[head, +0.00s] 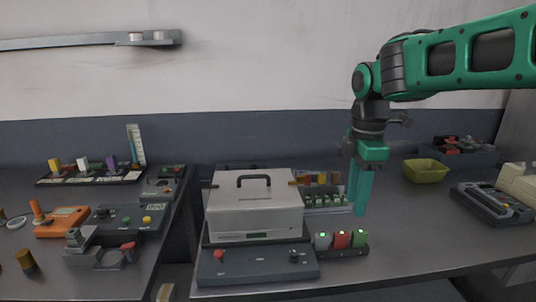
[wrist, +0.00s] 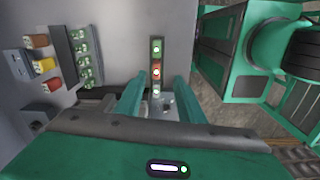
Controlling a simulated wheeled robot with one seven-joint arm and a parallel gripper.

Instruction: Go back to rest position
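My gripper (head: 360,190) hangs from my green arm in the head view, fingers pointing down, above the right part of the dark table. In the wrist view my gripper (wrist: 158,95) shows its two green fingers apart, with nothing visibly held between them. Beyond the gap lies the light block (wrist: 156,70) with green, red and white squares; the same light block (head: 341,241) sits below my fingertips in the head view. No rest position is marked in either view.
A silver box with a black handle (head: 254,208) stands left of my gripper. A yellow-green bowl (head: 425,171) and a dark device (head: 490,204) are on the right. The tabletop (head: 410,225) between is clear.

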